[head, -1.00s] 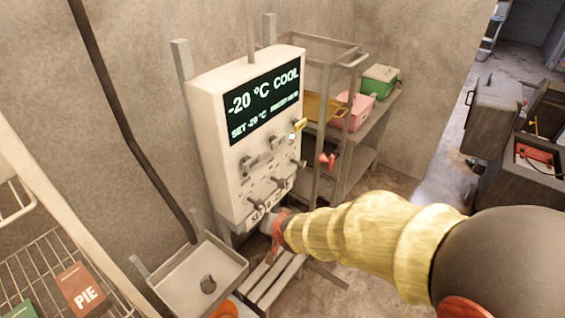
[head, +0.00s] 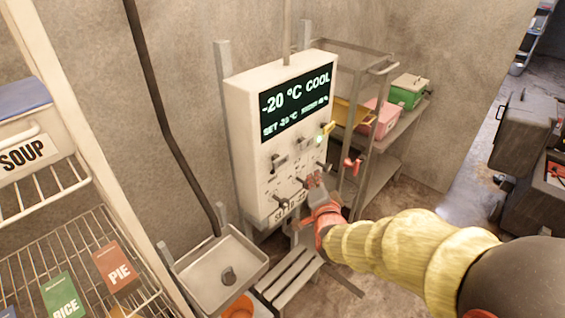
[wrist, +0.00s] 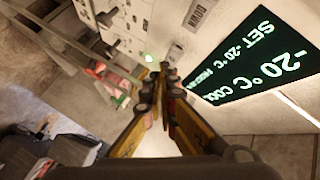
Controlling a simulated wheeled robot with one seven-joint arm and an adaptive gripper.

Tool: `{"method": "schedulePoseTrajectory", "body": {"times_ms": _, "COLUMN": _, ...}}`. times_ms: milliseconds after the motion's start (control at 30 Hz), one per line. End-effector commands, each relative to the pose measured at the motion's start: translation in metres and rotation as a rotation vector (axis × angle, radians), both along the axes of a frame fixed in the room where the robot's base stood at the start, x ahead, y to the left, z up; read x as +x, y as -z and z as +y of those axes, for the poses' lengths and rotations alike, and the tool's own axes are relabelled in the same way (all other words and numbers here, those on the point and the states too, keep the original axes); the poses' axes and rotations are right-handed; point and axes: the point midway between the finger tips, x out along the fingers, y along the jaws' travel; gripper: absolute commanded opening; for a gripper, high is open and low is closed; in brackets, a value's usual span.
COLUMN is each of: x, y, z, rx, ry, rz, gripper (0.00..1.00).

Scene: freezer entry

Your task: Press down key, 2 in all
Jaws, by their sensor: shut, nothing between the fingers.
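The white control box (head: 248,150) hangs on the wall in the head view. Its dark display (head: 296,103) reads -20 °C COOL and, below, SET -20 °C. Small switches and levers (head: 279,160) sit below the display, with a lit green spot (head: 318,140) at the right. In the wrist view my gripper (wrist: 160,72) points at the panel near the green light (wrist: 149,57), beside the display (wrist: 238,62); contact cannot be told.
A metal sink (head: 220,268) and a slatted bench (head: 288,280) stand below the box. A cart with pink (head: 380,118) and green (head: 409,92) boxes stands to the right. Wire shelves (head: 60,250) are at the left.

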Motion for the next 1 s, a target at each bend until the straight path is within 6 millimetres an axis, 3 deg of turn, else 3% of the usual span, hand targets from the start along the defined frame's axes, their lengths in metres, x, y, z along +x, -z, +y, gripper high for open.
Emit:
{"method": "schedulePoseTrajectory", "body": {"times_ms": 600, "x": 0.042, "y": 0.0, "z": 0.054, "rx": 0.0, "ry": -0.002, "rz": -0.001, "gripper": 0.0}}
{"method": "schedulePoseTrajectory", "body": {"times_ms": 1000, "x": 0.054, "y": 0.0, "z": 0.069, "rx": -0.001, "ry": -0.001, "rz": 0.0, "gripper": 0.0}}
